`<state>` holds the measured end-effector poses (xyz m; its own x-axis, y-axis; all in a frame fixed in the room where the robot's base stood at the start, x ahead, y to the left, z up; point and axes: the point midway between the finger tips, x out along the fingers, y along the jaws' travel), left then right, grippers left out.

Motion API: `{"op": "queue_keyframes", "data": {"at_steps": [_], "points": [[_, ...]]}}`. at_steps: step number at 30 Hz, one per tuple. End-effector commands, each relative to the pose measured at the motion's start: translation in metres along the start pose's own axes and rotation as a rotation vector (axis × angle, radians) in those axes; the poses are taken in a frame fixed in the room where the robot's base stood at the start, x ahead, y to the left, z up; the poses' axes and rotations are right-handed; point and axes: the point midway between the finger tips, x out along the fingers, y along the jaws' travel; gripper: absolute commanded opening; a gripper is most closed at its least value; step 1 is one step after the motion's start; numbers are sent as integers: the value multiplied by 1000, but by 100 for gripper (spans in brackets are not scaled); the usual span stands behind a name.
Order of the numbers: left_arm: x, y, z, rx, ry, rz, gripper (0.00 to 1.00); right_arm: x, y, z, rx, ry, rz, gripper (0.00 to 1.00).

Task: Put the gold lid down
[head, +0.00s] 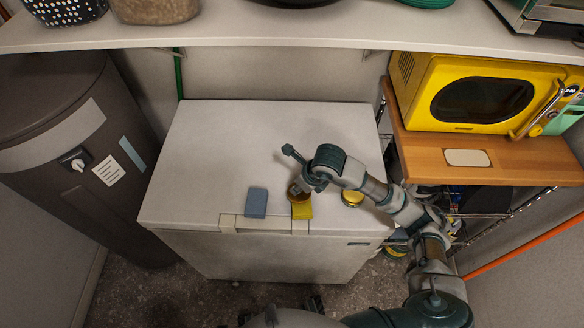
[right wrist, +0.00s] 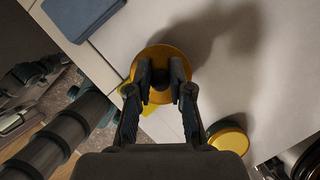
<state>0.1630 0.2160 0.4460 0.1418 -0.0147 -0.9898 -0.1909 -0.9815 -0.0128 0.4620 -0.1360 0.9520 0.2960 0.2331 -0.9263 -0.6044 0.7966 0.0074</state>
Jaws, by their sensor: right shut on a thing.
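My right gripper (head: 300,184) is over the front part of a white chest freezer's top. It is shut on the gold lid, a round gold disc (right wrist: 143,64) that shows between and around the fingertips in the right wrist view. In the head view the lid (head: 294,190) is a small brownish-gold shape, partly hidden by the gripper. I cannot tell whether it touches the surface under it. A round gold-topped container (head: 352,198) stands to the right of the gripper and also shows in the right wrist view (right wrist: 228,140).
The freezer top (head: 230,145) is clear behind and left. A blue-grey block (head: 257,202) and a yellow item (head: 302,211) lie by its front edge.

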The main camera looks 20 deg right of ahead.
Motion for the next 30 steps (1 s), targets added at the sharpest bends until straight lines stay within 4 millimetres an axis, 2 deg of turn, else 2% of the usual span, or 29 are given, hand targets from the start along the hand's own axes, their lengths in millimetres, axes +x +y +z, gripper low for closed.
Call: {"op": "queue_keyframes", "data": {"at_steps": [6, 12, 17, 23, 30], "points": [[3, -1, 4, 1, -2, 2, 40, 20, -47, 37, 2, 1, -1, 0], [4, -1, 5, 2, -2, 2, 40, 31, -72, 57, -2, 1, -2, 0], [5, -1, 5, 2, -2, 1, 40, 39, -77, 56, -3, 1, 0, 0], [5, -2, 5, 3, -2, 0, 40, 64, -77, 45, -2, 2, 1, 0], [6, -2, 6, 3, -4, 0, 40, 66, -78, 45, -3, 0, -2, 0]]}}
